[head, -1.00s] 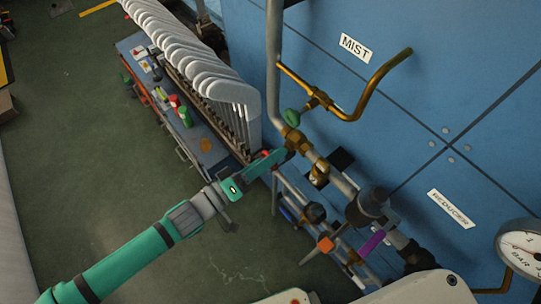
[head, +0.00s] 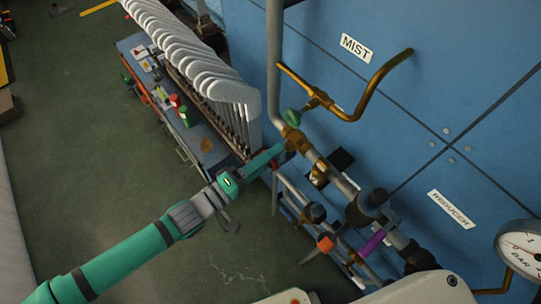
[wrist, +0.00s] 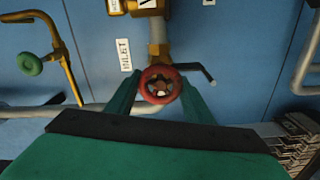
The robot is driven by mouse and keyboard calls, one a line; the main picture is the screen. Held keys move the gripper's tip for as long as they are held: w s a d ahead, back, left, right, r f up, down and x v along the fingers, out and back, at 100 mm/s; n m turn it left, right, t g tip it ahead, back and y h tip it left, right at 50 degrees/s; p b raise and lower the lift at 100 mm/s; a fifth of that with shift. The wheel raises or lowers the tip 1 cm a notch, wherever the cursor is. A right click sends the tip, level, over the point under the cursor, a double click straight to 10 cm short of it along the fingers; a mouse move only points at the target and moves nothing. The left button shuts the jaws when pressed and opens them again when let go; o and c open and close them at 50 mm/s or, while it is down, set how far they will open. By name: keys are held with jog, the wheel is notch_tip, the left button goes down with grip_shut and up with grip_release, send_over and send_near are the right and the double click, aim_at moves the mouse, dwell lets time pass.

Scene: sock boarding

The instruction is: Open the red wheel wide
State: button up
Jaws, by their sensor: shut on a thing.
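The red wheel (wrist: 161,86) is in the middle of the wrist view, a small round handwheel on the pipe by the INLET label. My gripper (wrist: 160,88) has one green finger on each side of its rim and is shut on it. In the head view my gripper (head: 284,149) reaches the brass fitting on the grey pipe at the wall.
A green wheel (head: 292,117) sits close above my gripper on a bent brass pipe (head: 372,95). Below are more pipes with an orange handle (head: 325,244) and a purple one (head: 372,243). A bench with white sock boards (head: 195,60) stands left of the blue wall (head: 450,90). Open floor lies left.

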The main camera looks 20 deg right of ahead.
jog(key=o, duration=1)
jog(key=shift+o, duration=0.2)
jog(key=shift+a, duration=0.1)
jog(key=v, duration=1)
jog(key=shift+a, duration=0.35)
jog(key=shift+s, duration=0.15)
